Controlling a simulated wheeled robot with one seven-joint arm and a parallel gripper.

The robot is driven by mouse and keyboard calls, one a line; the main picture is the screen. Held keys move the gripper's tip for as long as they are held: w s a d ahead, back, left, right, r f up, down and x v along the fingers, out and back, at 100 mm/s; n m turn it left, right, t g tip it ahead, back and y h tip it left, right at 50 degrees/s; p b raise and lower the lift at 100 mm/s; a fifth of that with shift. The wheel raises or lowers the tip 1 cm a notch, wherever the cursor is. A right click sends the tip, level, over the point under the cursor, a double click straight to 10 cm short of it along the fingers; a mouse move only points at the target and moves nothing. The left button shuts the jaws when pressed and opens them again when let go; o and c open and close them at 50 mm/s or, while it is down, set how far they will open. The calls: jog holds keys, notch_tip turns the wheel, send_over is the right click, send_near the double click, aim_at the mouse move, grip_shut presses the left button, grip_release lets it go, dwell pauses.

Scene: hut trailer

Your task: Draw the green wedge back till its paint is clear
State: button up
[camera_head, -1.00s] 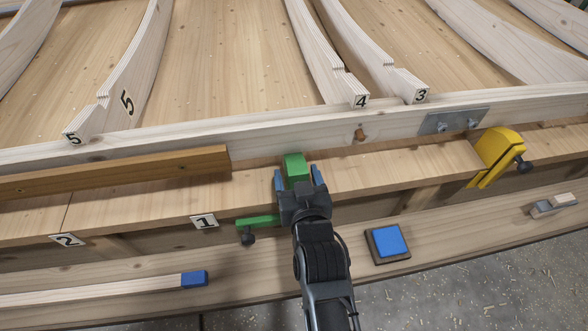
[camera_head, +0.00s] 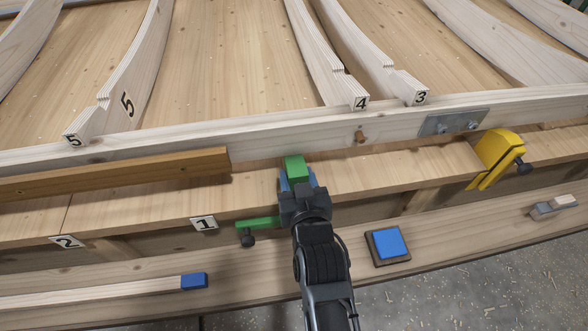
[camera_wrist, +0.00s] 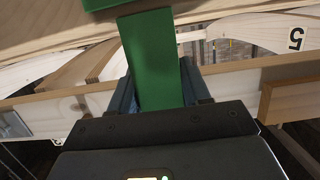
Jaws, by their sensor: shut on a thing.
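The green wedge (camera_head: 294,166) lies on the wooden ledge near the middle of the head view, its far end close to the pale upright rail. My gripper (camera_head: 297,181) is shut on its near part, with a blue finger at each side. In the wrist view the green wedge (camera_wrist: 153,58) runs up from between the blue fingers (camera_wrist: 158,97). A green bar with a dark knob (camera_head: 257,223) sticks out left of my gripper, below the ledge. Whether it joins the wedge is hidden by my gripper. No paint mark on the wedge can be made out.
A brown batten (camera_head: 120,172) lies on the ledge at left. A yellow clamp (camera_head: 500,150) stands at right. A blue pad (camera_head: 388,243) and a blue-ended stick (camera_head: 194,281) rest on the lower plank. The ledge right of my gripper is clear up to the clamp.

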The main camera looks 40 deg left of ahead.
jog(key=shift+s+d, duration=0.3)
jog(key=shift+d, duration=0.05)
jog(key=shift+s+d, duration=0.2)
jog(key=shift+d, duration=0.05)
jog(key=shift+s+d, duration=0.25)
jog(key=shift+s+d, duration=0.2)
jog(key=shift+d, duration=0.05)
jog(key=o, duration=1.2)
jog(key=shift+o, duration=0.2)
jog(key=r+p+v, duration=0.1)
jog(key=p+v, duration=0.1)
jog(key=v, duration=0.5)
jog(key=shift+s+d+r, duration=0.1)
jog(key=shift+r, duration=0.05)
